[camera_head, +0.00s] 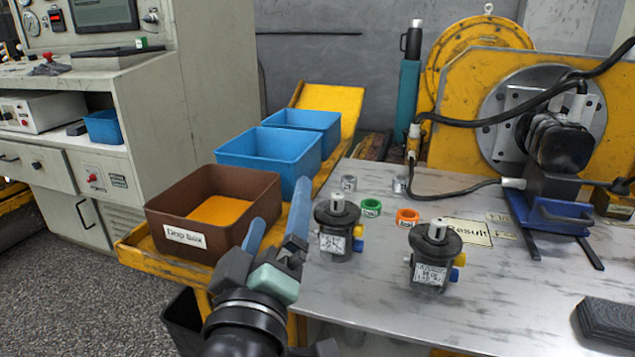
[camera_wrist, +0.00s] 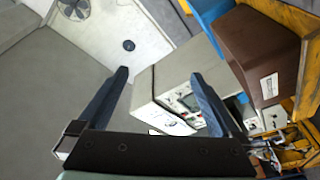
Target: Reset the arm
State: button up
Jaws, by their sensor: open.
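My gripper (camera_head: 278,222) is in the lower middle of the head view, with its two blue fingers apart and nothing between them. It is raised in front of the brown box (camera_head: 258,198) and left of the metal table's edge. In the wrist view my gripper (camera_wrist: 160,92) also shows both fingers spread and empty, with the floor, wall and control cabinet behind. The brown box is at the upper right there (camera_wrist: 262,50). My arm reaches up from the bottom of the head view.
Two dark hydraulic motors (camera_head: 338,228) (camera_head: 435,258) stand on the metal table (camera_head: 370,310), close right of my gripper. Green (camera_head: 371,207) and orange (camera_head: 407,217) rings lie behind them. Blue bins (camera_head: 265,160) stand behind the brown box. A control cabinet (camera_head: 150,130) is at left.

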jog(key=s+d+r+m+t+p, duration=0.1)
jog(key=s+d+r+m+t, duration=0.2)
jog(key=r, duration=0.7)
jog(key=s+r+m+t+y+p, duration=0.1)
jog(key=s+r+m+t, duration=0.15)
jog(key=s+r, duration=0.5)
jog(key=s+d+r+m+t+p, duration=0.2)
jog(key=s+r+m+t, duration=0.1)
jog(key=r, duration=0.8)
notch_tip(320, 180, up, 35)
jog(key=p, duration=3.5)
jog(key=shift+w+a+g, duration=0.15)
jog(key=shift+w+g, duration=0.2)
jog(key=shift+w, duration=0.05)
jog(key=shift+r, duration=0.1)
